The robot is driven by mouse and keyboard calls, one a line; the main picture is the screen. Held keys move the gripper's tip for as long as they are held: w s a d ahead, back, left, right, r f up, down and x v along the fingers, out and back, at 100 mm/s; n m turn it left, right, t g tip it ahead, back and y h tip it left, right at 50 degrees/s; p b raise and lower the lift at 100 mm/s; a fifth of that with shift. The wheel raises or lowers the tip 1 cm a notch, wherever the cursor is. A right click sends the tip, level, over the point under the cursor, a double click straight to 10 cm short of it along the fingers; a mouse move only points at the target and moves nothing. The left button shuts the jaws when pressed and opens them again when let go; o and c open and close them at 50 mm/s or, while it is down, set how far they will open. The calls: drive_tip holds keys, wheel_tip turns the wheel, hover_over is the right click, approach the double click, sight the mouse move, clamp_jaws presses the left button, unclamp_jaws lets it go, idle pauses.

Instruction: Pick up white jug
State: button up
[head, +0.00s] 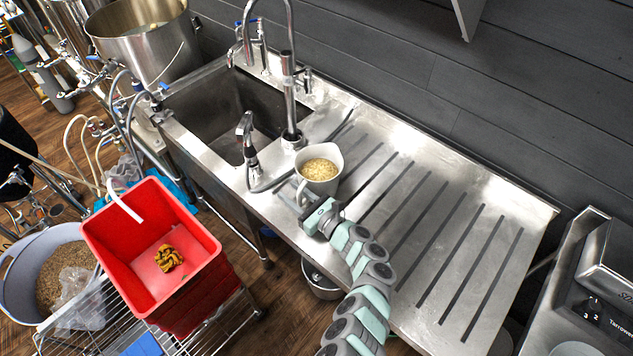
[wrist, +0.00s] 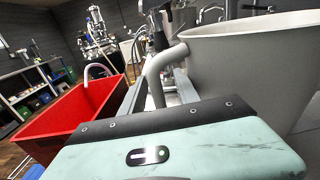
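The white jug (head: 331,187) stands upright on the steel draining board beside the sink and holds pale grain-like stuff. Its handle faces the near left. My gripper (head: 302,191) is low at the jug's handle side, with its fingers pointing toward the sink. In the wrist view the jug (wrist: 250,65) fills the upper right, and its handle (wrist: 158,72) curves down in front of my gripper (wrist: 160,92). The fingers look apart, with the handle between or just beyond them. Contact with the handle cannot be made out. The handle's lower end is partly hidden.
The tall tap (head: 290,90) and a spray head (head: 246,135) rise close behind and left of the jug. The sink (head: 215,110) is left. A red crate (head: 135,270) stands on a wire cart at the near left. The ribbed draining board (head: 440,235) is clear on the right.

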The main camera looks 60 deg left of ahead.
clamp_jaws()
idle(0.7)
